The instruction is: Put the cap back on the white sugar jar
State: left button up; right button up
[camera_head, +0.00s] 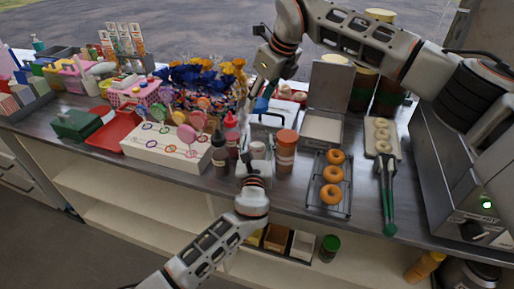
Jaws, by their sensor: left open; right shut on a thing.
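My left gripper (255,168) reaches in from the lower left. It is open at the front of the counter, with its fingers close to a small white jar (258,149), which looks like the sugar jar. The fingers hide part of the jar, and I cannot tell whether they touch it. My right gripper (261,82) hangs from the upper right, above and behind the jar. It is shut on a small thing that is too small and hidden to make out. I cannot clearly make out the white jar's cap.
An orange-capped jar (286,152) stands close right of the white jar, and a dark bottle (220,155) stands to its left. A donut rack (331,208), an open box (323,127) and a white lollipop box (152,158) crowd the counter.

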pick_arm(q)
jog(key=c, duration=1.4)
pick_arm(e)
send_over(257, 127)
jog(key=shift+s+d+f, duration=0.15)
jog(key=shift+d+f, duration=0.05)
jog(key=shift+f, duration=1.05)
jog(key=shift+s+d+f, duration=0.15)
jog(key=shift+f, duration=1.1)
jog(key=shift+f, duration=0.85)
pick_arm(q)
grip_shut()
pick_arm(e)
jog(key=shift+f, duration=0.6)
